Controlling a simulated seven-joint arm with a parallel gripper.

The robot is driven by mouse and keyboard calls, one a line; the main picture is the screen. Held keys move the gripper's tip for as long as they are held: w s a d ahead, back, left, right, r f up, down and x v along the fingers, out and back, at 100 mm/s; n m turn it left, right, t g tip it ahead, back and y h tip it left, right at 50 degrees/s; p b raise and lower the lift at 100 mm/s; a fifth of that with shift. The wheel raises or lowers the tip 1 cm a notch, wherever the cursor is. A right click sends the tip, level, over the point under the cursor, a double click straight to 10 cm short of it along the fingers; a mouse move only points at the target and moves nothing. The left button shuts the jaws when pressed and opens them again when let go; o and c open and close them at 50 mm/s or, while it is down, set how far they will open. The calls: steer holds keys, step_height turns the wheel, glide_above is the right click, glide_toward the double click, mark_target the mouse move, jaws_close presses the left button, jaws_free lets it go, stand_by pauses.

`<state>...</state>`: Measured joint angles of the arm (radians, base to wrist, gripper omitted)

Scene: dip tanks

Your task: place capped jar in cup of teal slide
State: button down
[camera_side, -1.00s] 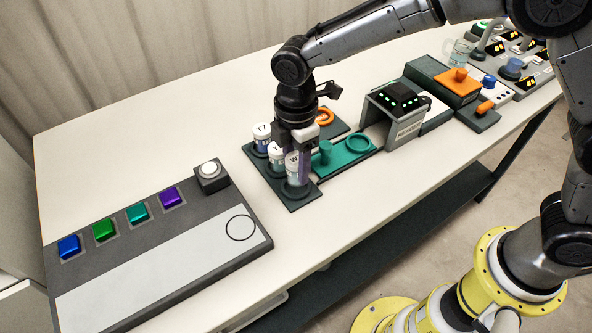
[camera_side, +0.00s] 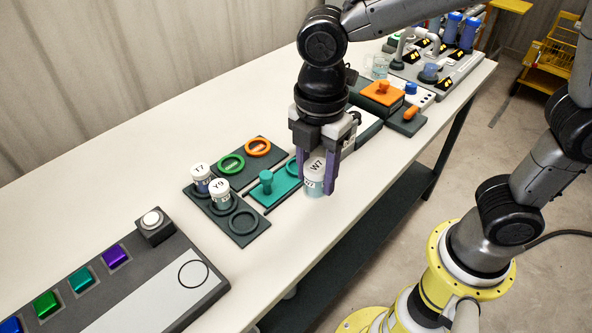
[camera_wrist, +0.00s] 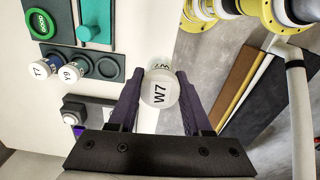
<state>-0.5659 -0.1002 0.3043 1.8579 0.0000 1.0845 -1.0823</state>
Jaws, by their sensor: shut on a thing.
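My gripper (camera_side: 316,190) is shut on the white-capped jar W7 (camera_side: 315,172), whose lower part is clear and pale blue. It holds the jar upright, apart from the tray, in front of the teal slide's right end. In the wrist view, jar W7 (camera_wrist: 159,90) sits between the purple fingers (camera_wrist: 158,80). The teal slide (camera_side: 278,190) has a knob (camera_side: 266,181) on its left part. Its ring-shaped cup (camera_side: 291,167) is mostly hidden behind my gripper. The slide also shows at the top of the wrist view (camera_wrist: 95,14).
A dark tray (camera_side: 222,215) holds jars T7 (camera_side: 200,176) and Y9 (camera_side: 220,192); its front round seat (camera_side: 242,227) is empty. Green (camera_side: 231,164) and orange (camera_side: 257,147) rings lie behind. A button panel (camera_side: 112,280) is at left. The table's front edge is close to my gripper.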

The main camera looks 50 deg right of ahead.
steer(key=d, duration=1.2)
steer(key=shift+m, duration=0.4)
steer(key=w+f, duration=0.3)
steer(key=w, duration=0.1)
steer(key=w+f, duration=0.3)
steer(key=w, duration=0.2)
steer(key=w+f, duration=0.2)
steer(key=w, duration=0.3)
steer(key=shift+a+f, duration=0.3)
steer(key=shift+f, duration=0.1)
steer(key=shift+w+f, duration=0.2)
steer(key=shift+f, duration=1.6)
steer(key=shift+f, duration=0.1)
steer(key=shift+c, duration=1.7)
jaws_free()
